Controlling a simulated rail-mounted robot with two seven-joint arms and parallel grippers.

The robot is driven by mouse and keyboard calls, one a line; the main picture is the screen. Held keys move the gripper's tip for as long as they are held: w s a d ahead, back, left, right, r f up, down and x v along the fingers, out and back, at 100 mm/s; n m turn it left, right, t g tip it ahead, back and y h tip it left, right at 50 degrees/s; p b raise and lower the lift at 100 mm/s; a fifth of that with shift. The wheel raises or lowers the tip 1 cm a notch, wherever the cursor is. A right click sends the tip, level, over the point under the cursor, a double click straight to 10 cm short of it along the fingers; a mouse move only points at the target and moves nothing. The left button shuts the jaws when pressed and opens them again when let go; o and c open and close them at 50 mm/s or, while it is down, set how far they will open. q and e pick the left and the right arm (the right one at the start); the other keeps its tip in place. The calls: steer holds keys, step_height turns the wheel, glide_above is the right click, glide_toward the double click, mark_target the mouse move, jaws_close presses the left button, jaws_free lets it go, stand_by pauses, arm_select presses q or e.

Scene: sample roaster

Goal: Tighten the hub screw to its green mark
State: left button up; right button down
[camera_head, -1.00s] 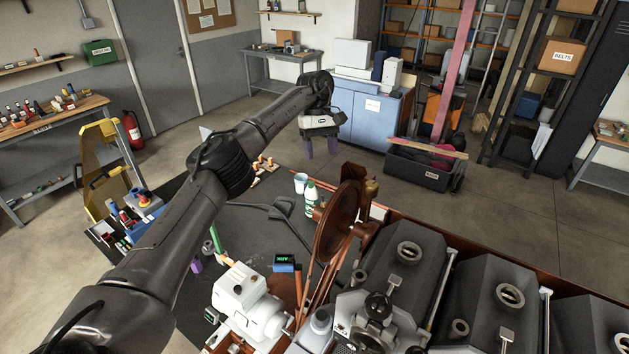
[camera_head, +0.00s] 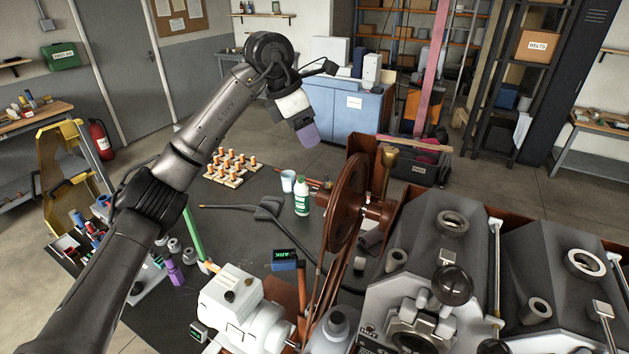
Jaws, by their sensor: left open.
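The large rust-brown wheel (camera_head: 346,203) stands upright on the machine in the middle of the head view, with its hub and shaft (camera_head: 376,209) on its right side. I cannot make out the hub screw or a green mark at this size. My left gripper (camera_head: 307,133) hangs in the air above and left of the wheel, beyond the table's far side in the picture. Its purple fingers overlap from this angle; it is open, with nothing seen between them. It is apart from the wheel. My right gripper is not in view.
A white-and-green bottle (camera_head: 302,198) and a cup (camera_head: 288,181) stand left of the wheel. A pegged board (camera_head: 232,168), a small display box (camera_head: 285,259) and a white motor unit (camera_head: 232,303) share the dark table. Grey roaster housings (camera_head: 447,235) crowd the right.

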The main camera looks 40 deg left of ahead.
mark_target(329, 177)
arm_select(q)
steer(key=x, duration=1.3)
steer(key=shift+w+d+f+p, duration=0.15)
steer(key=shift+f+p, duration=0.1)
steer(key=shift+p, duration=0.15)
steer(key=shift+c, duration=0.4)
steer(key=c, duration=0.6)
steer(key=shift+r+m+h+p, duration=0.2)
steer(key=shift+m+h+p, duration=0.1)
steer(key=shift+m+p, duration=0.55)
steer(key=shift+m+g+h+p, duration=0.45)
steer(key=shift+m+p, duration=0.45)
steer(key=shift+m, duration=0.25)
steer(key=m+g+p, duration=0.1)
steer(key=m, duration=0.2)
steer(key=shift+h+p, duration=0.25)
steer(key=shift+p, duration=0.05)
steer(key=shift+f+m+g+p, duration=0.1)
steer(key=shift+m+g+p, duration=0.25)
steer(key=shift+m, duration=0.55)
